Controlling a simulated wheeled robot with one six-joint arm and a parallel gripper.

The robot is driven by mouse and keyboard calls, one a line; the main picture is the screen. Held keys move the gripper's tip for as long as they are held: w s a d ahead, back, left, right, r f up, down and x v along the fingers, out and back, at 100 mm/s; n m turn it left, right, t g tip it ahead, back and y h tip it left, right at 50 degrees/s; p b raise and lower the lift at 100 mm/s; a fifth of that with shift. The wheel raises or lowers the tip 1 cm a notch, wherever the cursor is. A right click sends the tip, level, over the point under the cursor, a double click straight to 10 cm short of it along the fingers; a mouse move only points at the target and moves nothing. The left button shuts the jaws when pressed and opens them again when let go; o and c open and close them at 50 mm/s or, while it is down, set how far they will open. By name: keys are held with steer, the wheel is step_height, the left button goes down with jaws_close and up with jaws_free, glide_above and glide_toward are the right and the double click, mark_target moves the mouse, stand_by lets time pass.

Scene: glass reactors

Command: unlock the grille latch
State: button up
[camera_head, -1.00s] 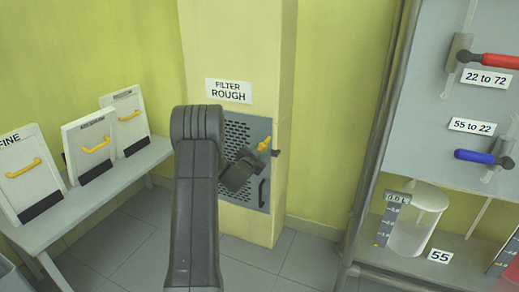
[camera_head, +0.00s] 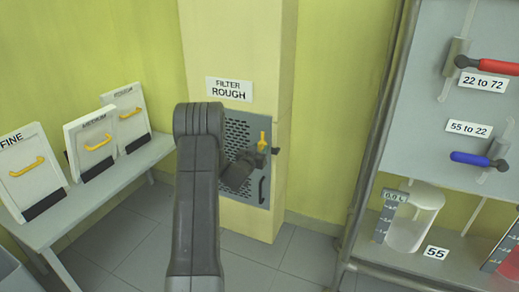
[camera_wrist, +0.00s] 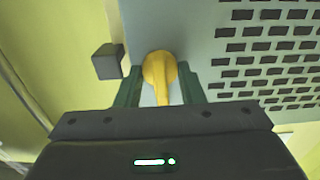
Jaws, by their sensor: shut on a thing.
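The grey perforated grille (camera_head: 238,128) is set in the yellow column below the "FILTER ROUGH" sign. Its yellow latch (camera_head: 262,138) is at the grille's right edge and points upright. In the wrist view the latch (camera_wrist: 158,72) lies between the green fingers of my gripper (camera_wrist: 160,88), which is shut on it. A dark block (camera_wrist: 106,62) sits beside the latch; it also shows in the head view (camera_head: 275,151). My arm hides the grille's lower left part.
A bench (camera_head: 98,208) on the left holds several white filter panels with yellow handles. On the right, a rack has a red-handled lever (camera_head: 490,64), a blue-handled lever (camera_head: 475,158) and a clear container (camera_head: 412,220). The floor between is clear.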

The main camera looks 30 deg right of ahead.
stand_by(0.3)
steer(key=o, duration=1)
